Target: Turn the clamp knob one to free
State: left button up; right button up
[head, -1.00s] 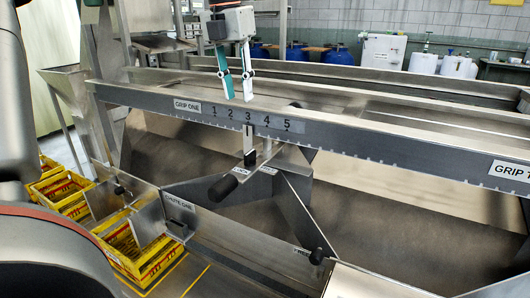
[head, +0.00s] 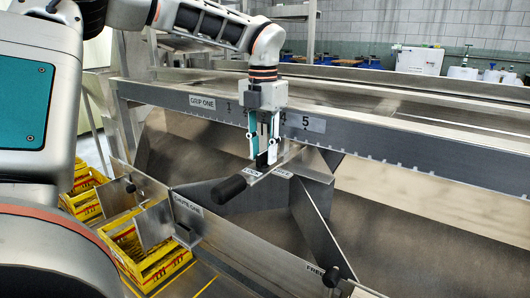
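The black cylindrical clamp handle (head: 230,190) sticks out toward the lower left below the Grip One scale. A small plate marked LOCK (head: 252,173) is at its inner end; a second small label beside it is too small to read. My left gripper (head: 264,153) points down in front of the scale, just above and behind the handle. Its fingers are apart, on either side of the dark-tipped upright pointer; I cannot tell whether they touch it. The handle is clear of the fingers. My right gripper is not in view.
The Grip One rail (head: 380,147) runs across behind the handle. The Chute One panel (head: 187,205) stands at lower left, with yellow crates (head: 85,205) beyond. A plate marked FREE (head: 315,268) and a dark knob (head: 335,275) are in front, lower right.

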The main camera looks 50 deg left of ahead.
pick_arm(q)
grip_shut()
